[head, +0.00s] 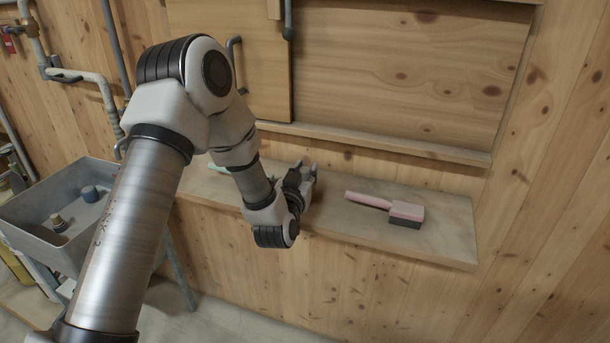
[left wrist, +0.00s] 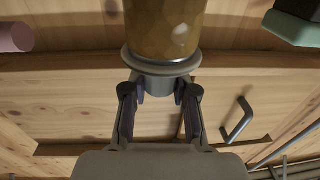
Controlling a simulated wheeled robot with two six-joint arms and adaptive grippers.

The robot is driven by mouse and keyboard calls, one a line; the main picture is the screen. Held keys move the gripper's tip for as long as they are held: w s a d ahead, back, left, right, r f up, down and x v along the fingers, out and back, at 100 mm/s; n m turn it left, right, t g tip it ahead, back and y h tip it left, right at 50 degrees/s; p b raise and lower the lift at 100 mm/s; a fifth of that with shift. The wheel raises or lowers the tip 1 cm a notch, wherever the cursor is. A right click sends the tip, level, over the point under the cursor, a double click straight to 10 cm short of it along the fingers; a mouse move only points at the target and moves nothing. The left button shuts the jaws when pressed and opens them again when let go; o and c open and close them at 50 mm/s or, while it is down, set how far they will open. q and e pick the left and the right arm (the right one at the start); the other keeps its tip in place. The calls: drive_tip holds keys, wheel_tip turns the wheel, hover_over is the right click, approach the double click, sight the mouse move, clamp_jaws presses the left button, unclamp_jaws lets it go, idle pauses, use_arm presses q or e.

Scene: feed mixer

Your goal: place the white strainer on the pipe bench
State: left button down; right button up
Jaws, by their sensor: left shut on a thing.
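My left gripper (head: 304,178) is over the wooden bench (head: 447,241) along the wall. In the left wrist view the left gripper (left wrist: 160,92) is shut on the strainer (left wrist: 162,30), which has a pale grey collar and a brownish, mottled round body. The fingers close around its collar end, and the body points away to the top edge of that view, where it is cut off. In the head view the strainer is mostly hidden behind my gripper. I cannot tell whether it touches the bench. My right gripper is in neither view.
A pink brush (head: 404,210) lies on the bench right of my gripper. A green thing (head: 218,169) lies on it to the left, partly behind my arm. A grey sink (head: 40,207) with small fittings stands at left. The bench's right end is clear.

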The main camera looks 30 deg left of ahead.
use_arm(q)
wheel_tip(320, 180, up, 3)
drive_tip(key=shift+f+p, duration=0.1)
drive_tip(key=shift+p, duration=0.7)
drive_tip(key=s+d+r+p, duration=0.2)
drive_tip(key=s+d+p, duration=0.6)
drive_tip(key=s+d, duration=0.3)
drive_tip(key=w+d+f+m+h, duration=0.3)
drive_tip(key=d+f+h, duration=0.2)
drive_tip(key=d+f, duration=0.3)
drive_tip(key=shift+d+m+t+h, duration=0.25)
drive_tip(key=shift+m+t+h, duration=0.05)
drive_tip(key=shift+t, duration=0.1)
drive_tip(key=shift+f, duration=0.1)
drive_tip(key=shift+a, duration=0.15)
